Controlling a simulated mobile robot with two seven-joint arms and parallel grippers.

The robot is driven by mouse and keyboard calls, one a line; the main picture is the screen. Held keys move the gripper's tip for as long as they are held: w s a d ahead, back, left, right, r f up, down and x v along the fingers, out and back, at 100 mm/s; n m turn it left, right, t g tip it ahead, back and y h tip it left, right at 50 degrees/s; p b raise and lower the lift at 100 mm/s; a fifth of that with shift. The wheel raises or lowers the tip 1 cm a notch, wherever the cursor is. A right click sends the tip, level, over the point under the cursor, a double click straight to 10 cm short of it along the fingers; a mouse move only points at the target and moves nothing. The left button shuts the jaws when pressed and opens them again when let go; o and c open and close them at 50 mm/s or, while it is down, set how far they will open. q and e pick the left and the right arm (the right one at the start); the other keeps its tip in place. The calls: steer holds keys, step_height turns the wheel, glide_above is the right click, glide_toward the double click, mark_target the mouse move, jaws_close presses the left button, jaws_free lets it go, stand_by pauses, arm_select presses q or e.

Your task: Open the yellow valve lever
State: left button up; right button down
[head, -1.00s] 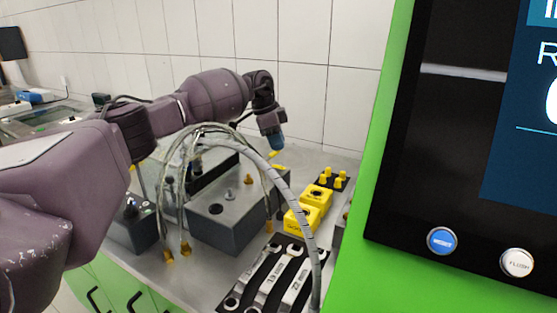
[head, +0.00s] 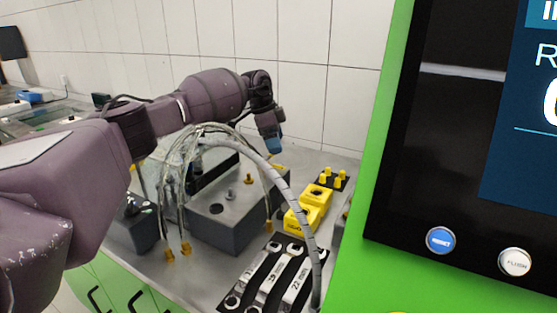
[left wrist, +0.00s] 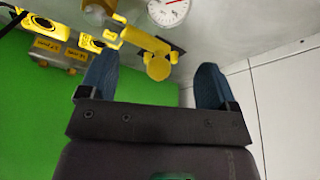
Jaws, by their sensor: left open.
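The yellow valve lever (left wrist: 146,42) shows in the left wrist view, with a rounded yellow end that appears between my fingers. A white round gauge (left wrist: 168,10) is just beyond it. My left gripper (left wrist: 155,66) is open, one blue finger on each side of the lever's end, with nothing held. I cannot tell how far the lever is from the fingers. In the head view my left gripper (head: 274,146) points down behind the grey box, and the lever there is mostly hidden. My right gripper is not in view.
A grey box (head: 227,235) with clear hoses (head: 170,190) arching over it stands before my arm. Yellow blocks (head: 302,218) and a wrench tray (head: 225,300) lie to its right. A large screen (head: 450,130) in a green frame fills the right. White tiles stand behind.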

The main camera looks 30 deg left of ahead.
arm_select(q)
steer(key=shift+r+p, duration=0.6)
steer(key=shift+r, duration=0.85)
steer(key=shift+r+p, duration=0.35)
steer(key=shift+r, duration=0.4)
steer(key=shift+r+p, duration=0.35)
steer(key=shift+r, duration=0.5)
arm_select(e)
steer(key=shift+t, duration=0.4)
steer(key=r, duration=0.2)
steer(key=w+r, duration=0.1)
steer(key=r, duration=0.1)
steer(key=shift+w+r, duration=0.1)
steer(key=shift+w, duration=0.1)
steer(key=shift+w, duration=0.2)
